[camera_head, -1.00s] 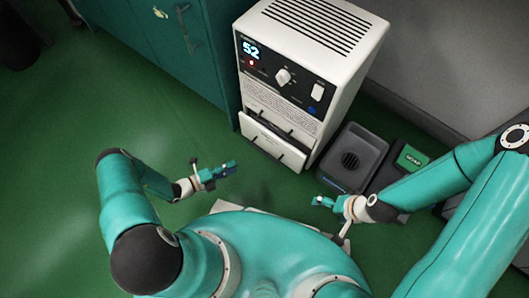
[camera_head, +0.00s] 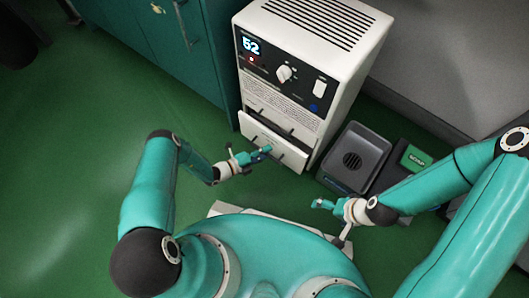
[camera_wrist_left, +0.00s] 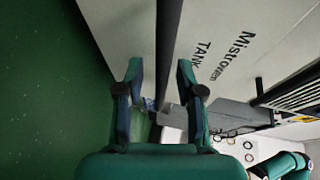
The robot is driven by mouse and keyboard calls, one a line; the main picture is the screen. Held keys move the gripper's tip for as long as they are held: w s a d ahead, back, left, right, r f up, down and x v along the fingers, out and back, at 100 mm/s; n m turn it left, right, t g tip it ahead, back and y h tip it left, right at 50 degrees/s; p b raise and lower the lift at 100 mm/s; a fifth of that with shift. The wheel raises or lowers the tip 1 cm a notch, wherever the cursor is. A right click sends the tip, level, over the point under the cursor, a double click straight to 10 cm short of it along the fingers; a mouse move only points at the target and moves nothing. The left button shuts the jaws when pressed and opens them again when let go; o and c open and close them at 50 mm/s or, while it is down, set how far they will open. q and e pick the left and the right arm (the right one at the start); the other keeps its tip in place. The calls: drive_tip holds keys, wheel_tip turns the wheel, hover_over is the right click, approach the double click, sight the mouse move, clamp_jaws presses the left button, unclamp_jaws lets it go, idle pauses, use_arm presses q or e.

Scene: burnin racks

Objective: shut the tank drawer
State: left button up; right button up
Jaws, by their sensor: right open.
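The tank drawer (camera_head: 285,156) is the white lower front of the white appliance (camera_head: 338,95). It stands part way out, with a dark gap above its front. In the left wrist view the drawer front (camera_wrist_left: 235,25) carries the words "Mistrovem TANK", and a dark bar handle (camera_wrist_left: 168,40) runs along it. My left gripper (camera_head: 266,150) is at the drawer front. Its fingers (camera_wrist_left: 159,72) are apart, one on each side of the bar in the picture; contact cannot be told. My right gripper (camera_head: 325,204) is open and empty, right of and below the drawer.
A grey bin-like box (camera_head: 352,158) and a dark case with a green label (camera_head: 412,160) stand on the floor right of the appliance. A teal cabinet (camera_head: 165,45) stands to its left. The green floor (camera_head: 70,180) on the left is clear.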

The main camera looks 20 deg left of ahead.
use_arm(q)
clamp_jaws()
idle(0.3)
